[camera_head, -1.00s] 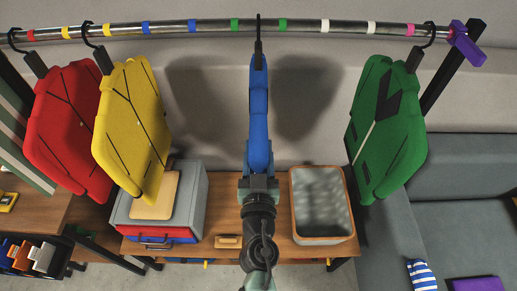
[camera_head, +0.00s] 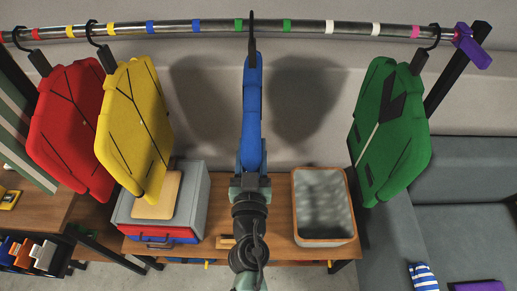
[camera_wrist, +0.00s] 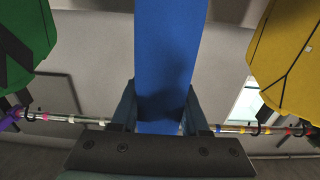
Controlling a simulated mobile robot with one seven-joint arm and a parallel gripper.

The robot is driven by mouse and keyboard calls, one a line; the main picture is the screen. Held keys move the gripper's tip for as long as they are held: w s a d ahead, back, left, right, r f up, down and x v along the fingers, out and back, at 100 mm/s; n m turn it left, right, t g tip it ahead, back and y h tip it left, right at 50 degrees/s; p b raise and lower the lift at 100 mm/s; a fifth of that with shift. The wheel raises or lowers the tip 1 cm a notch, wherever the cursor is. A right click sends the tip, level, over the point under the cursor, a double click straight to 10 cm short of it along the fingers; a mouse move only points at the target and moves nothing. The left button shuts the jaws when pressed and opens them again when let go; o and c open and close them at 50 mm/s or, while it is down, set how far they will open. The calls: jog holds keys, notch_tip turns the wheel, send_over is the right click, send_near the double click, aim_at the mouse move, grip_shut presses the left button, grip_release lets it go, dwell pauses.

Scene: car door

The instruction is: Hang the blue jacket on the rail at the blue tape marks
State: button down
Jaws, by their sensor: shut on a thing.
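The blue jacket (camera_head: 252,110) hangs upright and edge-on in front of me, its black hook (camera_head: 252,35) overlapping the rail (camera_head: 340,28) between two green tape marks. I cannot tell if the hook touches the rail. The two blue tape marks, one (camera_head: 151,27) and the other (camera_head: 193,26), are on the rail to the left of the hook. My gripper (camera_head: 250,182) is shut on the lower part of the jacket. In the wrist view the jacket (camera_wrist: 168,50) fills the space between the fingers.
A red jacket (camera_head: 68,125) and a yellow jacket (camera_head: 130,130) hang left of the blue marks. A green jacket (camera_head: 395,130) hangs at the right end. Below are a grey drawer box (camera_head: 195,200) and a grey bin (camera_head: 325,240) on a wooden bench. The rail between the yellow and green jackets holds no other jacket.

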jog(key=a+b, duration=0.9)
jog(key=a, duration=0.6)
jog(key=shift+r, duration=0.15)
dwell(1.1)
jog(key=shift+f+b, duration=0.3)
jog(key=shift+b, duration=0.3)
